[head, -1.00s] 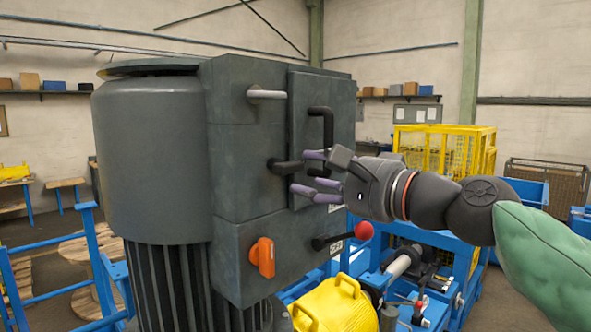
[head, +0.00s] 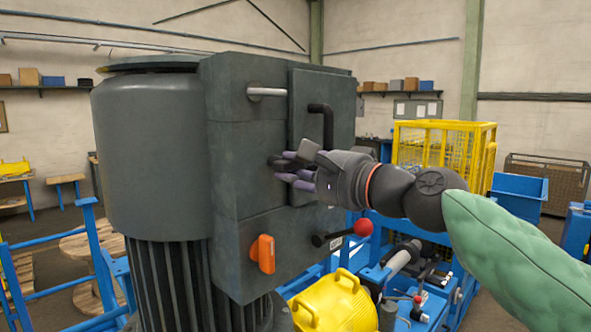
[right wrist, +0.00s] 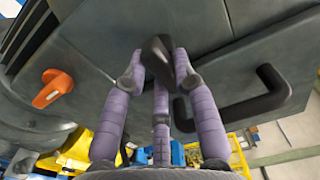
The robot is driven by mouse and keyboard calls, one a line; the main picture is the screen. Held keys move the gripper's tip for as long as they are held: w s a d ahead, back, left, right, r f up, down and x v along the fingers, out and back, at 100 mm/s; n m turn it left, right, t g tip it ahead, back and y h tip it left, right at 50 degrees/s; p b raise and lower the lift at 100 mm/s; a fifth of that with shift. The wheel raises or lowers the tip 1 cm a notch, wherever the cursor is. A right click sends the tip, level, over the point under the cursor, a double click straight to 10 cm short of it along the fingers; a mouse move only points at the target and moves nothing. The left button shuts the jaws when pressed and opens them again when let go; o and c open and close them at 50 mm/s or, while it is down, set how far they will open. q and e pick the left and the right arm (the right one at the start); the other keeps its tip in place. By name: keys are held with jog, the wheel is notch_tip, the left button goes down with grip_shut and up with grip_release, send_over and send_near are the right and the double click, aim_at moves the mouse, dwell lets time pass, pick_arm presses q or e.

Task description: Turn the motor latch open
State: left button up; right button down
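The motor latch is a short black lever (head: 274,162) on the front of the dark grey motor housing (head: 240,130). It sticks out level, and its outer end is mostly hidden by my fingers in the head view. My right gripper (head: 288,166) is at the latch, with its purple fingers drawn in around it. In the right wrist view the black latch (right wrist: 157,55) lies between the fingertips (right wrist: 159,64), which appear to touch its sides. My left gripper is not in view.
A black bar handle (head: 327,112) sits just above my gripper. An orange knob (head: 263,254) and a red-ball lever (head: 362,228) are below. A pale rod (head: 268,91) sticks out above. A yellow cover (head: 335,300) stands lower down.

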jog(key=shift+f+n, duration=0.1)
jog(key=shift+n, duration=0.2)
jog(key=n+b, duration=0.1)
jog(key=n, duration=0.3)
jog(key=n+b, duration=0.2)
jog(key=n, duration=0.2)
jog(key=n+b, duration=0.2)
jog(key=n, duration=0.2)
jog(key=shift+w+d+n, duration=0.1)
jog(key=shift+w+n, duration=0.15)
jog(key=shift+n, duration=0.15)
jog(key=shift+r+n+b, duration=0.2)
jog(key=shift+n+b, duration=0.45)
jog(key=shift+n, duration=1.55)
jog(key=c, duration=1)
grip_release()
jog(key=shift+r, duration=0.1)
